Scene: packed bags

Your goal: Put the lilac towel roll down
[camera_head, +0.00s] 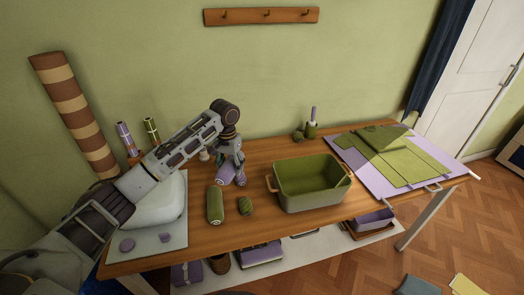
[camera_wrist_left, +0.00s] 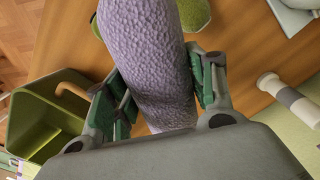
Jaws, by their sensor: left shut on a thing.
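The lilac towel roll (camera_head: 224,174) is between the fingers of my left gripper (camera_head: 232,166), over the back middle of the wooden table. In the left wrist view the roll (camera_wrist_left: 148,45) is large, with a bumpy lilac surface, and the green-padded fingers of my left gripper (camera_wrist_left: 160,85) press on both its sides. I cannot tell whether the roll touches the table. A green towel roll (camera_head: 215,205) lies just in front of it, and its end shows in the left wrist view (camera_wrist_left: 194,13). My right gripper is not in view.
A green box (camera_head: 310,196) with wooden handles stands to the right on the table (camera_head: 240,240). A small dark green striped item (camera_head: 245,206) lies beside the green roll. A white rounded object on a pale mat (camera_head: 178,238) is at left. A lilac and green mat (camera_head: 360,172) covers the right end.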

